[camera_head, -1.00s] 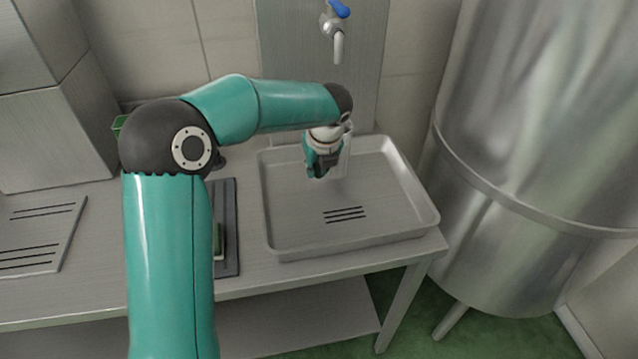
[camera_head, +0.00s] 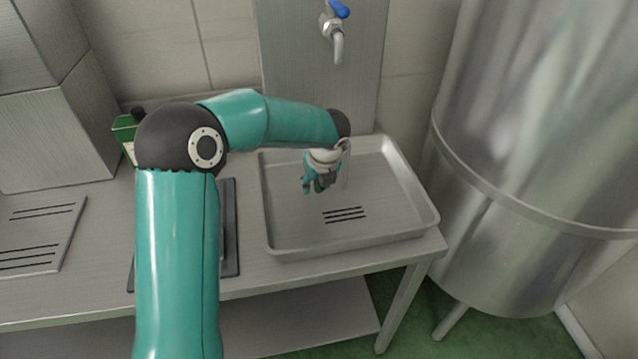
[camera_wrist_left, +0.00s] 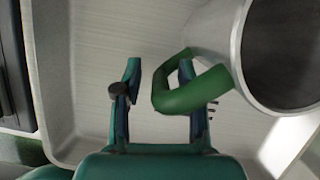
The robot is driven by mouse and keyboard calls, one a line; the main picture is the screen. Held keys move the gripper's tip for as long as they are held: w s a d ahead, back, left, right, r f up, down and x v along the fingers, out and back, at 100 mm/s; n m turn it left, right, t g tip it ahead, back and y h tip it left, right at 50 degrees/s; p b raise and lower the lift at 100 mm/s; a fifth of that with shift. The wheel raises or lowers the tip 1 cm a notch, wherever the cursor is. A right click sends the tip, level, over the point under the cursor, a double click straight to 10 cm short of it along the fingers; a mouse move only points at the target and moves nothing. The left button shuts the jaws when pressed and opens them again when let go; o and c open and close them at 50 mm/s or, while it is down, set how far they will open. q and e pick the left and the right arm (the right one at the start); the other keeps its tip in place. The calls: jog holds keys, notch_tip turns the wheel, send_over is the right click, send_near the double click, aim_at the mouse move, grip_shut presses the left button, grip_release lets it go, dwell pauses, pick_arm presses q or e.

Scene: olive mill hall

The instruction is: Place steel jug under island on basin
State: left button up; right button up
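The steel jug (camera_wrist_left: 232,42) is at the upper right of the left wrist view, with a dark open mouth and a green handle (camera_wrist_left: 185,100). In the head view a pale strip of it (camera_head: 346,168) shows behind my gripper, which hides most of it. It appears to stand in the steel basin (camera_head: 385,215), toward its back. My left gripper (camera_head: 314,189) is over the basin with its fingers apart. In the left wrist view the gripper (camera_wrist_left: 158,72) is open; the handle overlaps its right finger. Contact cannot be told. My right gripper is out of view.
A tap (camera_head: 337,40) with a blue lever is on the wall panel above the basin. A large steel tank (camera_head: 530,130) stands right. A dark mat (camera_head: 230,250) and slotted plate (camera_head: 40,235) lie left on the counter. A green container (camera_head: 125,128) is behind my elbow.

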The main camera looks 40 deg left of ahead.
pick_arm(q)
jog(key=v, duration=1.2)
dwell(0.5)
